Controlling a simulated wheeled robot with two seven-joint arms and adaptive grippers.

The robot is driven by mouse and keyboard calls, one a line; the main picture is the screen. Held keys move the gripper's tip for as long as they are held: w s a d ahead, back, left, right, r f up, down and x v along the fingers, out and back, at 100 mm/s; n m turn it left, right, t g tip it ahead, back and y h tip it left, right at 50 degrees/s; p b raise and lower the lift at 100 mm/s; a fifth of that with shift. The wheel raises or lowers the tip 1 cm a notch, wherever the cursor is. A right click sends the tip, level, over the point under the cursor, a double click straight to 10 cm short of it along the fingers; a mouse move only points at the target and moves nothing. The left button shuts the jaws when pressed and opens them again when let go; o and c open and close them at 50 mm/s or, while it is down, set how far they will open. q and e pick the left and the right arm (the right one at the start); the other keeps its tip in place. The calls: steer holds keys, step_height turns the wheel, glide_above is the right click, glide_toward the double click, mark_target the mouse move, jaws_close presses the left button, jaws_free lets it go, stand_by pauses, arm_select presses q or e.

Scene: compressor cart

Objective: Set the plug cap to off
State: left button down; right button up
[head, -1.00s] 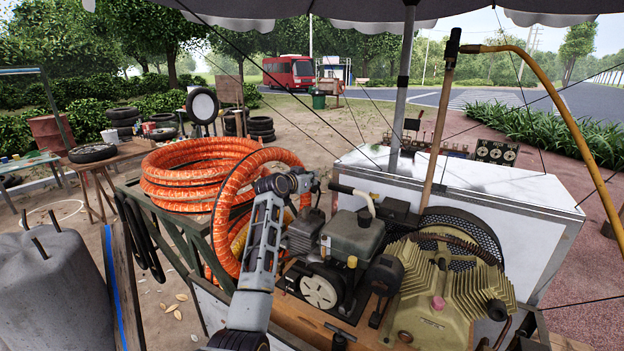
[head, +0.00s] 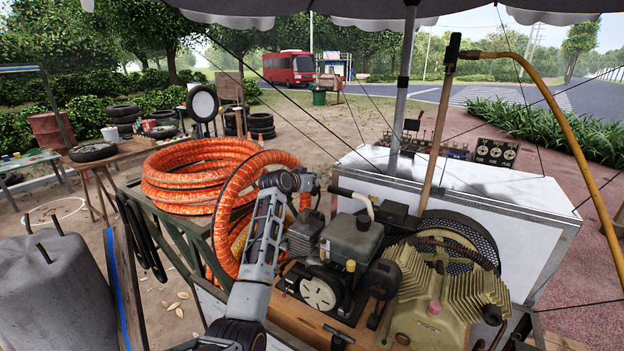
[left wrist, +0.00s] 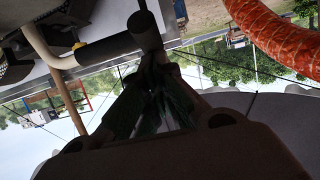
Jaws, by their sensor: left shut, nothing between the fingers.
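A black cylinder on the end of a bent cream lead looks like the plug cap (head: 343,191). It sits above the small engine (head: 352,240) on the cart, lying nearly level. In the left wrist view the black cap (left wrist: 145,30) and its cream lead (left wrist: 45,48) show at the upper left. My left gripper (head: 319,184) is just left of the cap's free end. Its fingers (left wrist: 152,62) are shut with nothing between them. The tips are close to the cap's end; I cannot tell if they touch. My right gripper is not in view.
Coiled orange hose (head: 190,180) lies left of my left arm, and one loop passes behind it. The finned compressor head (head: 440,300) is to the right. A white box (head: 480,195) stands behind, with a wooden pole (head: 438,140) rising before it.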

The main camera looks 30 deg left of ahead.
arm_select(q)
steer(key=shift+w+r+p, duration=0.15)
steer(key=shift+w+p, duration=0.15)
steer(key=shift+p, duration=0.1)
steer(key=shift+w+g, duration=0.3)
steer(key=shift+w, duration=0.05)
steer(key=shift+r+x, duration=0.15)
steer(key=shift+x, duration=0.55)
steer(key=shift+r+x, duration=0.15)
steer(key=shift+x, duration=0.6)
steer(key=shift+s+p, duration=0.25)
steer(key=shift+p, duration=0.15)
steer(key=shift+s+f, duration=0.1)
steer(key=shift+s, duration=0.3)
steer(key=shift+s, duration=0.1)
steer(key=shift+p, duration=0.35)
